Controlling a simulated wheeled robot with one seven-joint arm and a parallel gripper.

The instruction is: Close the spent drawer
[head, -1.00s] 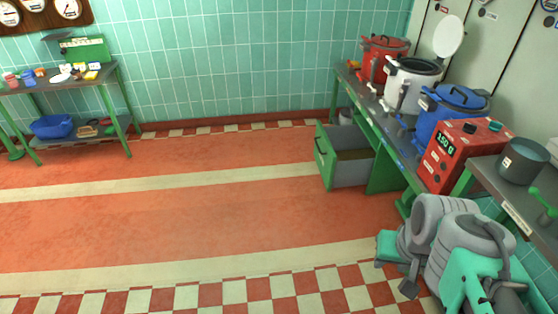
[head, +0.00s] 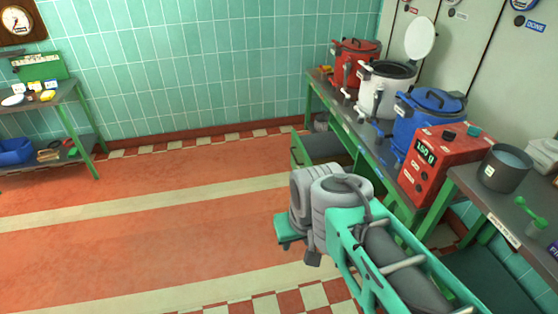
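My gripper (head: 288,238) is at the end of my grey and teal arm, low in the middle of the view. It appears in front of the drawer on the camera's side, with no visible contact. Its fingers are too small and turned away to tell whether they are open or shut.
Red (head: 352,65), white (head: 384,88) and blue (head: 428,120) kettles line the bench beside a red scale box (head: 440,160) reading 150 g. A grey pot (head: 504,168) stands on the nearer bench. The floor (head: 140,235) to the left is clear.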

